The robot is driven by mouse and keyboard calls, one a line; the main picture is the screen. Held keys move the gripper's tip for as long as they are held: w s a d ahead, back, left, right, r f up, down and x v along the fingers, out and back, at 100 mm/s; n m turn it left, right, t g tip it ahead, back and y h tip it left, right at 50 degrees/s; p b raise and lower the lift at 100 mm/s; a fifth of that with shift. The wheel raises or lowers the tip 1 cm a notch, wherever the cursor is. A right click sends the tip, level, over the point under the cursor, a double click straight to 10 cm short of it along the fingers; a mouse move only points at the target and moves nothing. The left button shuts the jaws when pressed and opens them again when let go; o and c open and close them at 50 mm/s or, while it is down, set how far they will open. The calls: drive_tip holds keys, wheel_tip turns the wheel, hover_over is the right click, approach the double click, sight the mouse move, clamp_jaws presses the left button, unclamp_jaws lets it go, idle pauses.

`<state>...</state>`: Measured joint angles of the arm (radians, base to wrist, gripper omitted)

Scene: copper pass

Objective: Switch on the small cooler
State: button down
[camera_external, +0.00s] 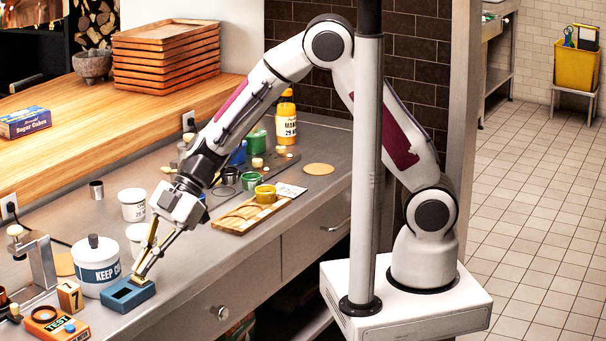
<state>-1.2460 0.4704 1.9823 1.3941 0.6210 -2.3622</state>
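A white round tub with a blue band (97,268) reading "KEEP CO…" stands on the grey counter at the lower left, with a dark knob on its lid. A small blue box with a dark recessed top (128,294) sits just right of it, near the counter's front edge. I cannot tell for sure which of these is the small cooler, and no switch is clearly visible. My gripper (140,274) points down, its fingertips at the blue box's back edge. Whether they touch it, or hold a thin brass-coloured piece, is unclear.
An orange "TEST" meter (58,325), a wooden number block (70,296) and a metal stand (40,262) crowd the left. White cups (132,205) stand behind my gripper. The front counter strip between is clear.

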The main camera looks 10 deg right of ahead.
drive_tip(key=shift+s+d+f, duration=0.25)
drive_tip(key=shift+d, duration=0.1)
drive_tip(key=shift+r, duration=0.1)
drive_tip(key=shift+s+r, duration=0.1)
drive_tip(key=shift+r, duration=0.7)
drive_tip(key=r, duration=0.3)
drive_tip(key=shift+s+d, duration=0.1)
drive_tip(key=shift+d, duration=0.15)
drive_tip(key=v, duration=0.9)
drive_tip(key=shift+d, duration=0.25)
drive_tip(key=shift+r, duration=0.1)
